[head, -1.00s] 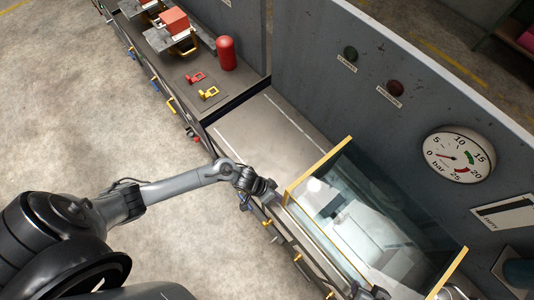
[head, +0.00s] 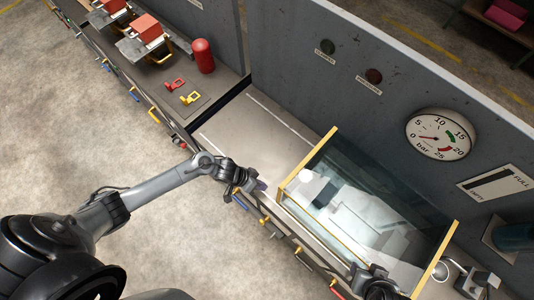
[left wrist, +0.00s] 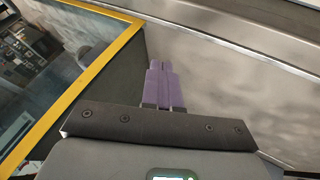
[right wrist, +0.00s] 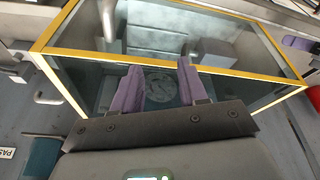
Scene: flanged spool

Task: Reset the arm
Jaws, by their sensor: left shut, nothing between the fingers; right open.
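My left gripper (head: 261,187) is at the near left corner of a yellow-edged glass enclosure (head: 307,163). In the left wrist view its purple fingers (left wrist: 160,68) are together with nothing between them, beside the yellow edge (left wrist: 75,90). My right gripper shows only partly at the bottom of the head view, by the enclosure's near right side. In the right wrist view its purple fingers (right wrist: 158,70) are spread, with the glass enclosure (right wrist: 150,56) in front and nothing held. Pale grey shapes show through the glass; I cannot tell what they are.
A grey wall with a pressure gauge (head: 438,134) stands behind the bench. A red cylinder (head: 203,56), a red tag (head: 175,84) and a yellow tag (head: 191,98) sit on the dark bench section. The pale bench top (head: 255,135) left of the enclosure is clear.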

